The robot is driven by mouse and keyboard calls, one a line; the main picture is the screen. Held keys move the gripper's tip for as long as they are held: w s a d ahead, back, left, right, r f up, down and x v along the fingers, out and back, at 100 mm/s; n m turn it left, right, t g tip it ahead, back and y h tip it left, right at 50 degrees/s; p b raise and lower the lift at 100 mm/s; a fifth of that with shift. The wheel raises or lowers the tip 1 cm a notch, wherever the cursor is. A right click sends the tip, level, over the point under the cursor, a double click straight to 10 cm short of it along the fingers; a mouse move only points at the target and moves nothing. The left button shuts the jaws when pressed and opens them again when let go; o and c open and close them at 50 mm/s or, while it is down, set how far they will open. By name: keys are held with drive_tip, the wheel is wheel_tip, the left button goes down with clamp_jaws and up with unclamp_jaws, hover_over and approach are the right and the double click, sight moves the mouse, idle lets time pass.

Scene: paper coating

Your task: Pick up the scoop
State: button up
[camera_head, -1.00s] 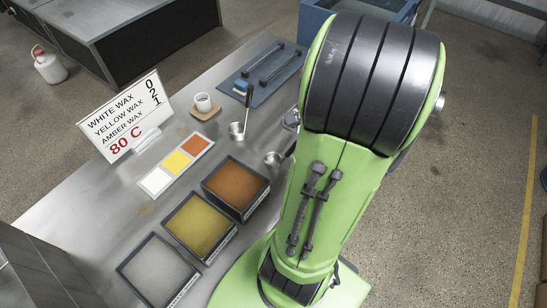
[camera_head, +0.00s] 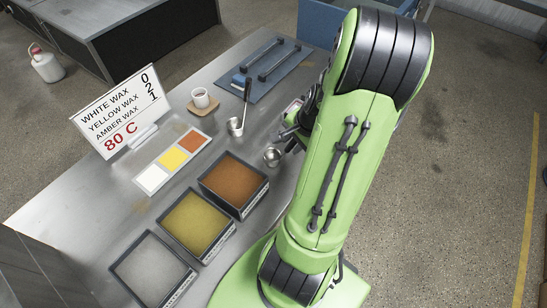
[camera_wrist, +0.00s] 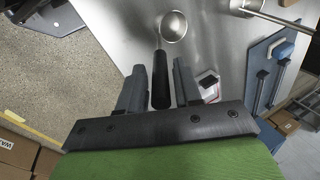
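The scoop has a small round metal bowl (camera_head: 272,157) on the steel table in the head view, right of the amber tray. Its handle is hidden there by my gripper and arm. In the wrist view the scoop's bowl (camera_wrist: 174,27) is near the top, with its black handle (camera_wrist: 160,82) pointing down toward my gripper. My gripper (camera_wrist: 159,66) is open, one finger on each side of the handle in the picture. I see no contact, and the height gap cannot be told. In the head view my gripper (camera_head: 292,132) is partly visible beside the bowl.
A second ladle (camera_head: 235,127) lies left of the scoop. Trays of amber (camera_head: 233,183), yellow (camera_head: 197,223) and white (camera_head: 150,270) wax stand in front.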

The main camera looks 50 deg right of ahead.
clamp_jaws()
drive_tip(key=shift+r, duration=0.1)
